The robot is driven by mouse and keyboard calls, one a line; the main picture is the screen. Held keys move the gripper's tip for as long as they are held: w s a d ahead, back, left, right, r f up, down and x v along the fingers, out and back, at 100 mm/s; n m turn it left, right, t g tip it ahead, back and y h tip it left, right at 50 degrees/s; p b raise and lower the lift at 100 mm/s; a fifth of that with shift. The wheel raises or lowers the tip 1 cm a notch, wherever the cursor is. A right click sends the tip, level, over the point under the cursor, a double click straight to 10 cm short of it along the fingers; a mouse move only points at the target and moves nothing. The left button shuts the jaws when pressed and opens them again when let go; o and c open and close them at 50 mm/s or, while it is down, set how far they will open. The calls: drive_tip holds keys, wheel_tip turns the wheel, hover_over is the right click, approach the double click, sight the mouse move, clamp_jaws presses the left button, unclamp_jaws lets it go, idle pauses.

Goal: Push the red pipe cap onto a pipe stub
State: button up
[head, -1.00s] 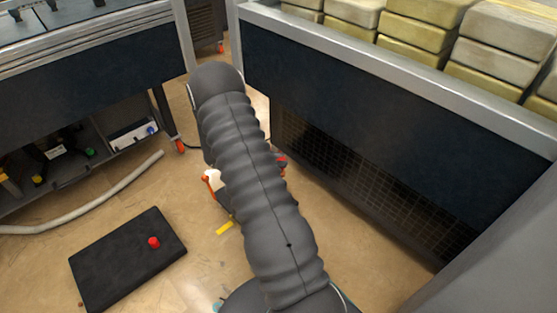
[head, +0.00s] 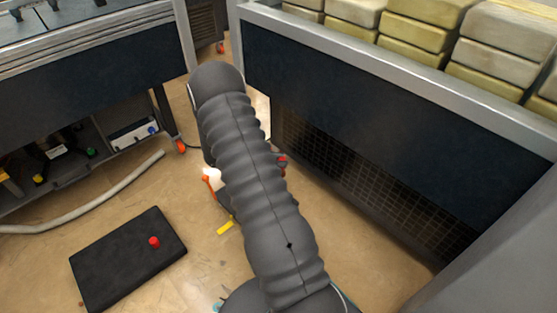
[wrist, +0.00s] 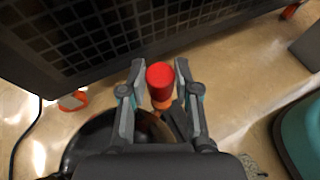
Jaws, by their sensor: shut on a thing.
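The red pipe cap (wrist: 160,75) is between the two fingertips of my gripper (wrist: 160,78) in the wrist view. The gripper is shut on it, with a fingertip at each side. An orange part (wrist: 163,104) shows just below the cap; I cannot tell whether they touch. No pipe stub can be made out clearly. In the head view my arm hides most of the gripper and the area beneath it. A small red piece (head: 283,159) shows at the arm's right edge. Another red cap-like piece (head: 153,242) stands on a black mat (head: 110,265) at lower left.
A dark cabinet with a grid panel (head: 350,180) stands close on the right. A workbench (head: 95,80) is at upper left, with a grey hose (head: 90,213) on the floor. In the wrist view, a dark round object (wrist: 85,150) lies at lower left and a teal-edged one (wrist: 300,140) at right.

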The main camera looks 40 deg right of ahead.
drive_tip(key=shift+f+b, duration=0.45)
drive_tip(key=shift+f, duration=0.25)
idle(0.3)
